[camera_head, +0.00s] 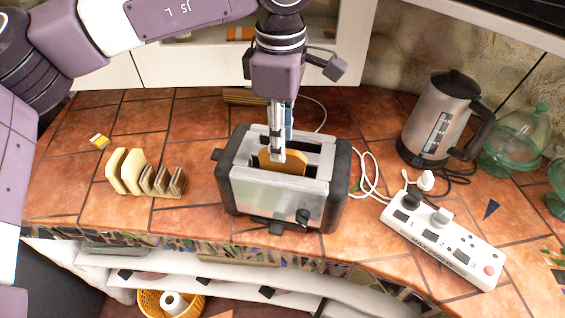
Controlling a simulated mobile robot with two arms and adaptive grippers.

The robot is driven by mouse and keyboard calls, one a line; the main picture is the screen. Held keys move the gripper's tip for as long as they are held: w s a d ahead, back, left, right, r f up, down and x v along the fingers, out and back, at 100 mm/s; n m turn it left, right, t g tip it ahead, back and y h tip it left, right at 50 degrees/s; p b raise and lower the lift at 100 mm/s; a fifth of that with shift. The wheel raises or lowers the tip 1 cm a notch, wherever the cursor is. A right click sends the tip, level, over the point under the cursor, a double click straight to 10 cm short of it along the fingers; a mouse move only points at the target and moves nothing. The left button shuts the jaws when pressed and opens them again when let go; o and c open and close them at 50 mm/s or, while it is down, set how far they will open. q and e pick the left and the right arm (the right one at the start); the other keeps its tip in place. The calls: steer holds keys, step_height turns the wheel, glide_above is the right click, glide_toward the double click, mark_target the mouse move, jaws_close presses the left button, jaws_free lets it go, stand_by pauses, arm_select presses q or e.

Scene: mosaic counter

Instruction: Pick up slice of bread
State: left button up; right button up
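A slice of bread (297,163) stands in the front slot of the silver and black toaster (270,190), its top edge showing above the slot. My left gripper (278,152) points straight down over the toaster, with a fingertip at the near face of this slice. The other fingertip is hidden, so I cannot tell whether the fingers are closed on it. Two more bread slices (131,168) stand upright in a wooden rack (172,190) on the left of the counter. My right gripper is not in view.
A metal kettle (438,118) stands at the back right beside green glassware (515,140). A white power strip (440,240) with plugs and cables lies right of the toaster. A small yellow and white item (99,141) lies behind the rack. Tiles between rack and toaster are clear.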

mark_target(282, 168)
arm_select(q)
step_height(282, 168, down, 4)
steer(key=shift+w+r+p, duration=0.1)
steer(key=shift+r+p, duration=0.15)
steer(key=shift+p, duration=0.45)
steer(key=shift+d+f, duration=0.1)
steer(key=shift+f, duration=0.25)
steer(key=shift+c, duration=0.4)
steer(key=c, duration=0.7)
steer(key=shift+r, duration=0.1)
